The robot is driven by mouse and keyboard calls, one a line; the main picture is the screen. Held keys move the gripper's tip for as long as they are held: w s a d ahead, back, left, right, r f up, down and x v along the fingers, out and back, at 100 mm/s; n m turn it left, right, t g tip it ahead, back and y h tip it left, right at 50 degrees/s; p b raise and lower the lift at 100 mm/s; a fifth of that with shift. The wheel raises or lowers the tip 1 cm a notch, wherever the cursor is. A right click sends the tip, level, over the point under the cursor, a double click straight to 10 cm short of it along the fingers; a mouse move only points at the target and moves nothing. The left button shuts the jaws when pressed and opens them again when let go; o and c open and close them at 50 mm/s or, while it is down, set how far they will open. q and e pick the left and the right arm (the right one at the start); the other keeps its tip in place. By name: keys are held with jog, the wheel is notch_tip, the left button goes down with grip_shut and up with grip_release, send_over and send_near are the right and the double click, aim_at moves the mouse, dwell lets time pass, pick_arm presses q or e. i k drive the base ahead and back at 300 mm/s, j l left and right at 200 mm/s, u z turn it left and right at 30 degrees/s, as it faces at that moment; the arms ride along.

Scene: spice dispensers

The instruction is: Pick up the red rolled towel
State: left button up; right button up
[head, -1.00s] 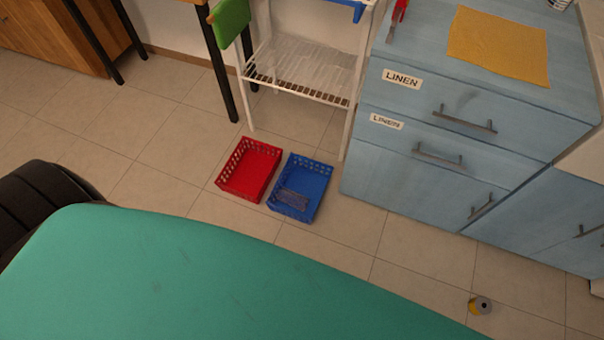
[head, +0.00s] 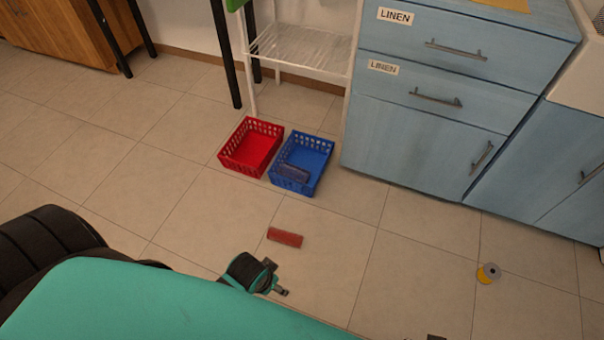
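The red rolled towel (head: 285,237) lies on the tiled floor in the head view, in front of the two baskets. Nothing is touching it. A black and teal part of mine, which looks like my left gripper (head: 268,280), shows just below the towel in the picture, at the edge of my teal body. It is apart from the towel, and most of its arm is hidden. Its fingers are too small and partly covered to tell open from shut. I do not clearly see my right gripper.
A red basket (head: 227,158) and a blue basket (head: 318,180) holding a dark blue roll (head: 292,172) stand beyond the towel. A white rack (head: 300,50) and blue cabinets (head: 400,140) are behind. A yellow and grey round object (head: 488,273) lies at right. Floor around the towel is clear.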

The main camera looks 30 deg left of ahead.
aim_at(287, 238)
jog(key=u, duration=1)
jog(key=i+j+z, duration=0.1)
jog(key=j, duration=0.25)
jog(key=i+l, duration=0.05)
